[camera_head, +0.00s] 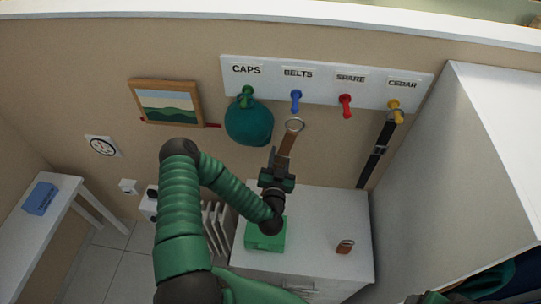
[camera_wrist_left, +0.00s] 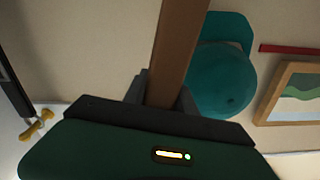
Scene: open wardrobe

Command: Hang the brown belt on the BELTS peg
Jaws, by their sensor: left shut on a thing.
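My left gripper (camera_head: 277,174) is shut on the brown belt (camera_head: 287,143) and holds it in front of the wall. The strap rises from the fingers to a ring buckle (camera_head: 294,125) at its top. In the head view the buckle appears just below the blue BELTS peg (camera_head: 296,100), apart from it; the depth gap is unclear. The peg looks empty. In the left wrist view the belt (camera_wrist_left: 180,45) runs up from between the fingers (camera_wrist_left: 165,92). My right gripper is not in view.
A teal cap (camera_head: 249,123) hangs on the CAPS peg, left of BELTS. The red SPARE peg (camera_head: 345,104) is bare. A black belt (camera_head: 378,150) hangs on the yellow CEDAR peg. A white cabinet (camera_head: 315,215) below bears a green box (camera_head: 266,240) and a small brown item (camera_head: 345,246).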

